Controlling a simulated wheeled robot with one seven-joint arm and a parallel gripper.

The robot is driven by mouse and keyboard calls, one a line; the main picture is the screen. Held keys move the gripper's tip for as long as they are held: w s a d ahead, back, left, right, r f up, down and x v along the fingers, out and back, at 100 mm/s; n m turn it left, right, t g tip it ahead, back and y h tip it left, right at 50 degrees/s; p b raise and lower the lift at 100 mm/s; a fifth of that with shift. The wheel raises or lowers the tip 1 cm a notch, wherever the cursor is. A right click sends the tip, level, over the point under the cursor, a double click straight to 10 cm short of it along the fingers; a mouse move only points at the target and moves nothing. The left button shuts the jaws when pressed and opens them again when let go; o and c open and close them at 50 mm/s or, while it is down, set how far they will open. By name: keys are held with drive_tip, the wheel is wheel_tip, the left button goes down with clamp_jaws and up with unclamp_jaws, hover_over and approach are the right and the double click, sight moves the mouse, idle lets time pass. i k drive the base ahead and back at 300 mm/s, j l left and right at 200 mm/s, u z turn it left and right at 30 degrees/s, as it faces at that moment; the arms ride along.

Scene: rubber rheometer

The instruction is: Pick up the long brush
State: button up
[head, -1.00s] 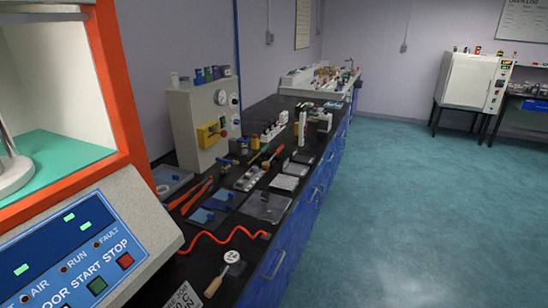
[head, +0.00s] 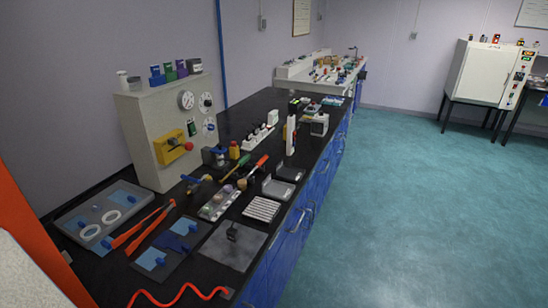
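I cannot make out the long brush for certain. Several slim handled tools lie on the black bench in the head view: a green-handled tool (head: 236,167), a red-handled tool (head: 257,165) and a small blue and yellow tool (head: 196,182). They are too small to tell whether one is the brush. My gripper is not in view.
The black bench (head: 258,108) runs along the wall with blue cabinets (head: 292,245) below. Orange tongs (head: 142,228), a grey tray (head: 100,210), a red cord (head: 180,292) and a grey instrument box (head: 150,130) crowd it. The teal floor (head: 415,210) at right is clear.

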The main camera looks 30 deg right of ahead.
sight(242, 184)
drive_tip(key=i+l+z, duration=0.1)
drive_tip(key=i+l, duration=0.35)
drive_tip(key=l, duration=0.25)
drive_tip(key=i+l, duration=0.45)
drive_tip(key=l, duration=0.15)
drive_tip(key=i+l+z, duration=0.15)
drive_tip(key=i+l, duration=0.3)
drive_tip(key=l, duration=0.2)
drive_tip(key=i+l, duration=0.35)
drive_tip(key=i, duration=0.15)
drive_tip(key=i+l+z, duration=0.15)
drive_tip(key=i+l, duration=0.15)
drive_tip(key=i, duration=0.2)
drive_tip(key=j, duration=0.2)
